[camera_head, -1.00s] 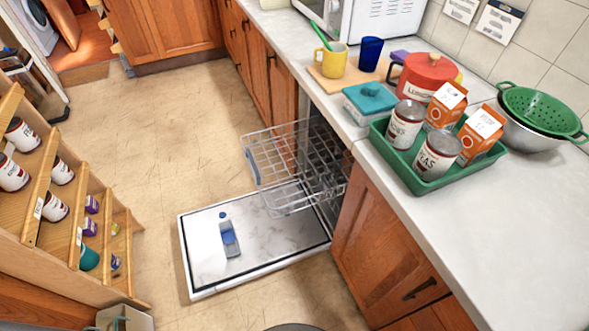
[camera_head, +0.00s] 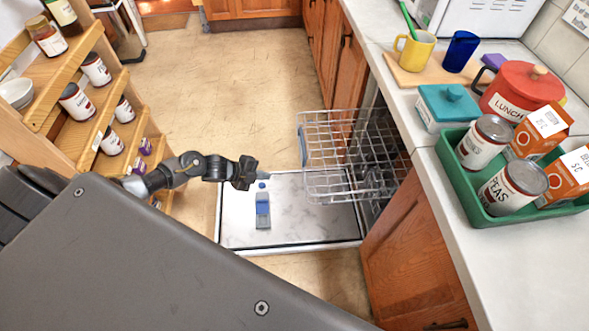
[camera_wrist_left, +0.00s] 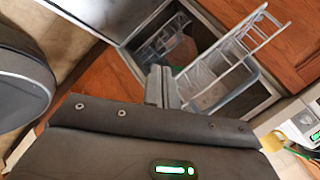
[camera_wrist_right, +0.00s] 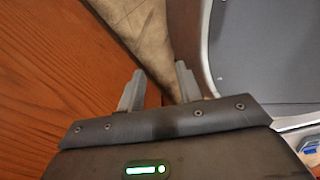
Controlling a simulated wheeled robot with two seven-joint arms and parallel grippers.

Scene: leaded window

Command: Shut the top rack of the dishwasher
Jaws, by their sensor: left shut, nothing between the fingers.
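The dishwasher's top rack (camera_head: 345,150) is a wire basket pulled out over the lowered door (camera_head: 310,232). Its blue-grey front edge faces left. My left gripper (camera_head: 275,178) is just left of that front edge, shut and empty; the head view does not show whether they touch. In the left wrist view the closed fingers (camera_wrist_left: 163,72) are beside the rack (camera_wrist_left: 225,65), with a small gap visible. My right gripper (camera_wrist_right: 160,80) is open and empty in the right wrist view, near brown wood. It does not show in the head view.
The counter (camera_head: 480,260) runs along the right, with a green tray (camera_head: 452,180) of cans and cartons. A wooden shelf (camera_head: 85,135) with cans stands at the left. A wooden cabinet front (camera_head: 405,260) is beside the dishwasher. The floor beyond is clear.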

